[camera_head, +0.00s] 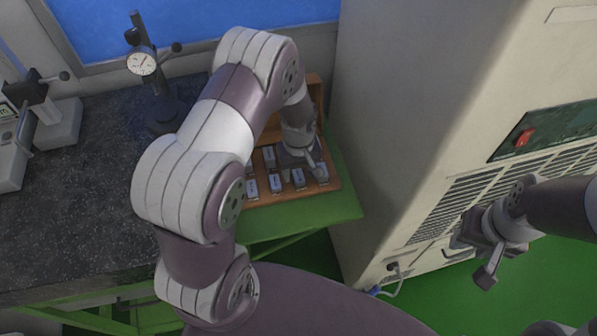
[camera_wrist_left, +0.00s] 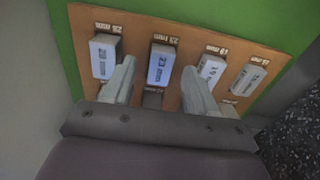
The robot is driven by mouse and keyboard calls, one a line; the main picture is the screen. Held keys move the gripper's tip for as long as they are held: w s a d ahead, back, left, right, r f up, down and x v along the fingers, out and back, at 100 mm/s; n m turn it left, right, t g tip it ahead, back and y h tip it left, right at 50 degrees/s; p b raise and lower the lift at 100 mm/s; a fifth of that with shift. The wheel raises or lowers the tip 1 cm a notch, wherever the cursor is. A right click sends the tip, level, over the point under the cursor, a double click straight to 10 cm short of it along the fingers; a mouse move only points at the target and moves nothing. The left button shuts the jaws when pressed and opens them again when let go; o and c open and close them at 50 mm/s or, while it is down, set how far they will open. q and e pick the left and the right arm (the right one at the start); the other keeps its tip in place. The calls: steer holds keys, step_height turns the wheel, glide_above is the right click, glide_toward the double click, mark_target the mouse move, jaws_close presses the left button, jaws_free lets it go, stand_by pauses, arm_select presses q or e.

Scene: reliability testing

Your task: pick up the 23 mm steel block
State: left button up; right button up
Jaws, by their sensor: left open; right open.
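The 23 mm steel block (camera_wrist_left: 161,64) is a pale block marked 23 mm, in a slot of a wooden rack (camera_wrist_left: 135,30); in the head view it (camera_head: 298,179) is in the rack's front row. My left gripper (camera_head: 300,164) is over the rack, open and empty. In the left wrist view its fingertips (camera_wrist_left: 158,75) are on either side of the 23 mm block in the picture; the height gap is unclear. My right gripper (camera_head: 478,258) is open and empty at the right, away from the rack.
A larger block (camera_wrist_left: 103,56) is beside the 23 mm block, with smaller ones (camera_wrist_left: 210,69) on its other side. A tall beige cabinet (camera_head: 400,120) stands close right of the rack. A dial gauge stand (camera_head: 142,62) is left on the dark granite plate (camera_head: 70,200).

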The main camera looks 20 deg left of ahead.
arm_select(q)
steer(key=shift+s+f, duration=0.1)
steer(key=shift+f, duration=0.4)
jaws_close()
